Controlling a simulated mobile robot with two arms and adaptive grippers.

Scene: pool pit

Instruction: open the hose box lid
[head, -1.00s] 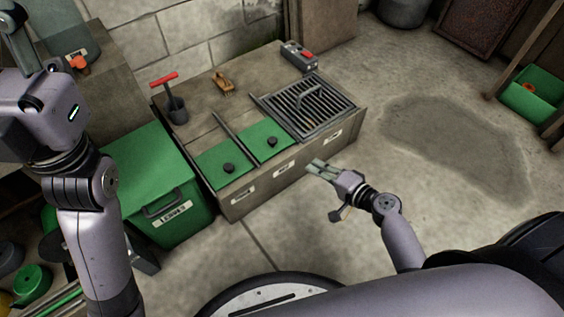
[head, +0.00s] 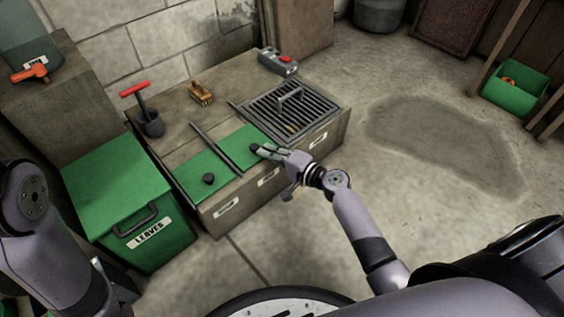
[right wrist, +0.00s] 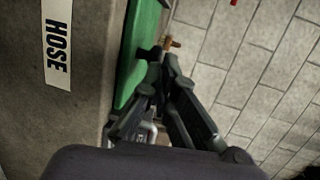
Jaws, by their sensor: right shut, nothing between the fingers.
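The hose box lid (head: 236,146) is a flat green panel in the middle of the low bench, lying shut. Its HOSE label (right wrist: 57,45) reads clearly in the right wrist view, on the front board beside the green lid (right wrist: 135,62). A small dark knob (head: 255,148) sits on the lid. My right gripper (head: 263,150) is shut and empty, with its fingertips at the knob, partly covering it. The right wrist view shows the fingers (right wrist: 165,65) closed together over the lid's edge; contact with the knob is unclear. My left gripper is out of view.
A second green lid with a knob (head: 208,179) lies to the left, and a metal grate (head: 300,108) to the right. A red-handled tool (head: 140,100), a brush (head: 200,92) and a grey device (head: 278,61) stand behind. A green LEAVES bin (head: 110,195) stands left.

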